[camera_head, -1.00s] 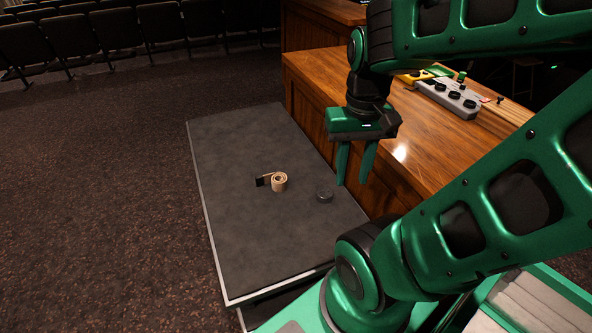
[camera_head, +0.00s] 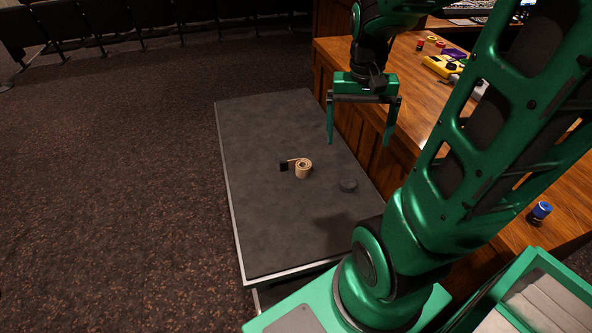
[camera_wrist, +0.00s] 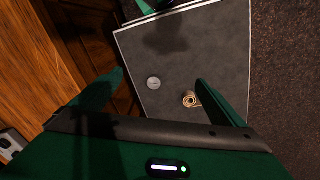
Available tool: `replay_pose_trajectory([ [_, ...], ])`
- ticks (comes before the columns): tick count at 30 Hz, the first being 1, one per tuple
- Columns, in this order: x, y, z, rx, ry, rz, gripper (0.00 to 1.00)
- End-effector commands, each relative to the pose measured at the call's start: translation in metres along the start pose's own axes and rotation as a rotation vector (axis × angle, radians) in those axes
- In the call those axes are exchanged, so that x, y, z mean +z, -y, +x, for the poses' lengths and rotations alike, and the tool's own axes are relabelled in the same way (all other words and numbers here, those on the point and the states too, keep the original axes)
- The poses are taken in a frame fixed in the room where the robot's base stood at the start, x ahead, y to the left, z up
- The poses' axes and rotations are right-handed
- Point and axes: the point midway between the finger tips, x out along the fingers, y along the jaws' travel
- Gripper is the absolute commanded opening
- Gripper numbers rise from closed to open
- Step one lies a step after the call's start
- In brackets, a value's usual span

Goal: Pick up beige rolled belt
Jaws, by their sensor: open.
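The beige rolled belt (camera_head: 303,169) lies on the dark grey top of a low platform (camera_head: 262,235), with its black buckle end to the left of the roll. In the wrist view the belt (camera_wrist: 191,100) shows near the tip of the right finger. My gripper (camera_head: 360,140) is open and empty. It hangs above the platform's right side, up and to the right of the belt in the head view, and apart from it. The gripper also shows in the wrist view (camera_wrist: 160,76), fingers spread wide.
Dark seats (camera_head: 90,22) line the back.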

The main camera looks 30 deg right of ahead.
Motion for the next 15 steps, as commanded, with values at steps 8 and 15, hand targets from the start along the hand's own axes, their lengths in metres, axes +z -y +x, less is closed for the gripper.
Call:
replay_pose_trajectory([
  [8,-0.068,0.042,0.031,0.02,-0.006,0.091,0.94],
  [15,-0.12,0.082,0.072,0.015,-0.006,0.168,0.94],
])
